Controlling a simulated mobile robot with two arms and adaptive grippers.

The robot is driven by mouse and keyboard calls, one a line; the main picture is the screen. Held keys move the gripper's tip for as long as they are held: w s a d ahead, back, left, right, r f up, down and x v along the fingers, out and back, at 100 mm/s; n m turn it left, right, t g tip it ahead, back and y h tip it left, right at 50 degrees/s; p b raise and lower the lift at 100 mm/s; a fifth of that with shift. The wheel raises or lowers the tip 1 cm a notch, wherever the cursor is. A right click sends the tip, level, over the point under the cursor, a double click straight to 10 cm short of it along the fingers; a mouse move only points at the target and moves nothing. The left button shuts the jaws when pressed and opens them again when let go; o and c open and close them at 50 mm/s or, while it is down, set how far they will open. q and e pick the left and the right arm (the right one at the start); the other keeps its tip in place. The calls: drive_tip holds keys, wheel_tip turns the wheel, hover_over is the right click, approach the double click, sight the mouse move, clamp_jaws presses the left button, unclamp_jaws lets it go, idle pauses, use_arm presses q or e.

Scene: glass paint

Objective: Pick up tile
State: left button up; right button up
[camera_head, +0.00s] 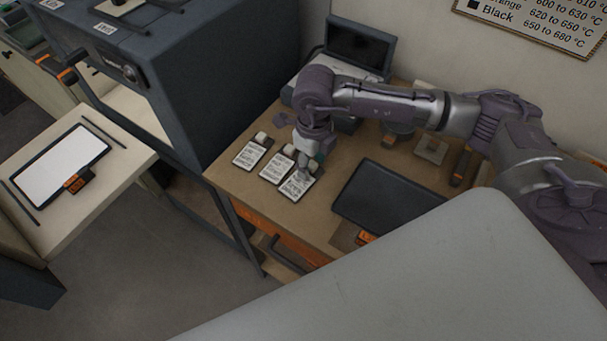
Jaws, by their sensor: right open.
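Three white cards with print lie in a row on the brown table (228,173), and each seems to have a small pale tile at its top. The left tile (261,137) is on the left card (250,155), and the middle tile (289,149) is on the middle card (275,170). My right gripper (304,170) points down over the right card (294,190). It is open and partly covers a small pale thing there, perhaps the right tile. Whether it touches anything is hard to tell. My left gripper is not in view.
A dark tray (388,195) lies right of the cards. A dark screen (360,46) stands at the back. A large dark grey cabinet (235,85) rises on the left. A side table (120,185) holds a white sheet in a dark frame.

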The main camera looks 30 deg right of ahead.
sight(313, 168)
clamp_jaws()
drive_tip(key=shift+r, duration=0.4)
drive_tip(key=r+b, duration=0.1)
drive_tip(key=r, duration=0.1)
drive_tip(key=s+r+b, duration=0.1)
drive_tip(key=shift+a+r, duration=0.15)
drive_tip(key=shift+r, duration=0.2)
drive_tip(key=s+a+r, duration=0.2)
drive_tip(key=s+r, duration=0.7)
drive_tip(key=s, duration=0.1)
drive_tip(key=shift+s+a+r, duration=0.2)
drive_tip(key=shift+r, duration=0.1)
drive_tip(key=shift+f, duration=0.1)
